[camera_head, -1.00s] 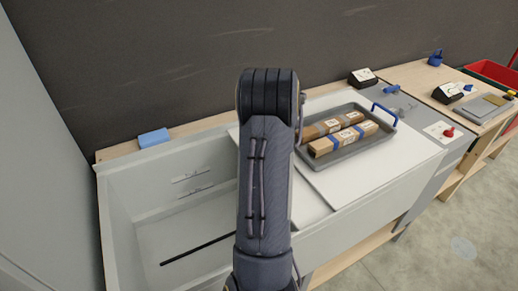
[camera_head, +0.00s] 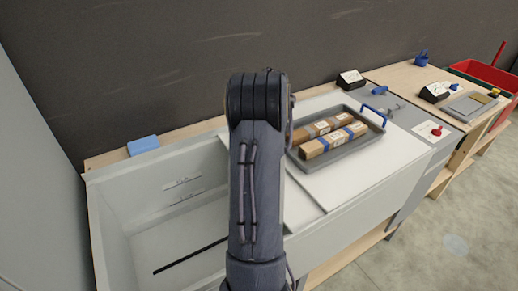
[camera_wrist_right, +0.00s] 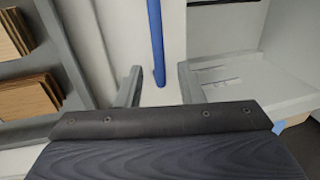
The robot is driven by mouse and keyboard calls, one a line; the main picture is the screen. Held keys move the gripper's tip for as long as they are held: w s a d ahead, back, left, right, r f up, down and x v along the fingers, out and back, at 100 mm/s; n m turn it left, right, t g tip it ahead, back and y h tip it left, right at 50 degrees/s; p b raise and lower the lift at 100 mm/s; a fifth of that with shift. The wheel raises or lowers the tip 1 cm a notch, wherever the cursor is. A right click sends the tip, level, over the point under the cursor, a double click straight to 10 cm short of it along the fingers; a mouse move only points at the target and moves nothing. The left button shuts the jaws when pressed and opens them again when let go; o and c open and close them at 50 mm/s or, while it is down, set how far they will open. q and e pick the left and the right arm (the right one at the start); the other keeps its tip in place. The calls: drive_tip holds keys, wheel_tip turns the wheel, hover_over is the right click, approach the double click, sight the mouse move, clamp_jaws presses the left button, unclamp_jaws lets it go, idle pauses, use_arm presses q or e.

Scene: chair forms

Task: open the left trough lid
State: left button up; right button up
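A white trough (camera_head: 103,215) stands at the left, its inside open to view. A white lid panel (camera_head: 305,198) covers the part right of my arm; its left side is partly hidden by the arm. In the right wrist view, a blue bar handle (camera_wrist_right: 156,40) runs over a white panel beside the trough opening. My right gripper (camera_wrist_right: 161,75) is open, with one finger on each side of the handle's near end and visible gaps to it. In the head view, my right arm hides this gripper and the handle. My left gripper is in no view.
A grey tray (camera_head: 352,155) with cardboard packages (camera_head: 335,142) and a blue handle (camera_head: 374,115) sits on the white panels to the right. A blue block (camera_head: 143,144) lies on the back ledge. A red bin (camera_head: 485,72) and a wooden bench are farther right. A dark wall rises behind.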

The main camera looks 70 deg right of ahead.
wheel_tip(320, 180, up, 6)
drive_tip(key=shift+s+d, duration=0.4)
drive_tip(key=shift+d, duration=0.05)
idle(0.4)
